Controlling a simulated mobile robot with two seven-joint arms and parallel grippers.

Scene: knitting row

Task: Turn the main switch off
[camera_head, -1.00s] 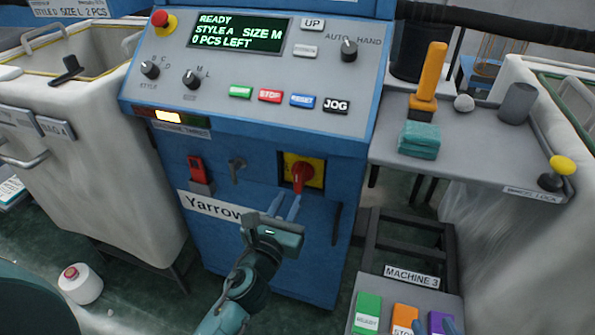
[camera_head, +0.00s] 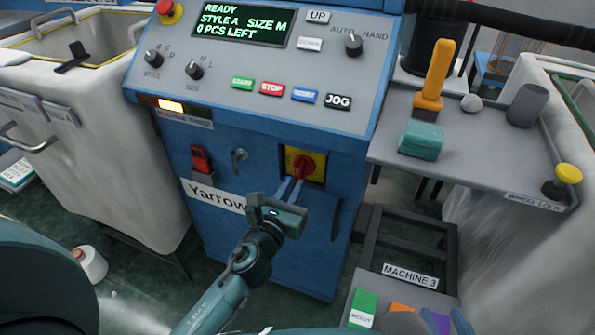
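The main switch (camera_head: 304,165) is a red rotary handle on a yellow plate, on the front of the blue machine. Its handle points down, leaning slightly left. My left gripper (camera_head: 291,184) is just below it, with two thin blue-grey fingers pointing up at the handle's lower end. A narrow gap shows between the fingers. I cannot tell whether they touch or clasp the handle. What looks like a fingertip of my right gripper (camera_head: 462,321) shows at the bottom edge; the rest is out of view. The display (camera_head: 240,22) is lit and reads READY, STYLE A, SIZE M, 0 PCS LEFT.
A red rocker-like switch (camera_head: 201,160) and a key lock (camera_head: 239,160) sit left of the main switch. Buttons (camera_head: 290,92) and knobs line the panel above. A grey side table (camera_head: 470,160) stands right. Colored cards (camera_head: 363,308) lie at bottom right. A pale bin (camera_head: 95,150) stands left.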

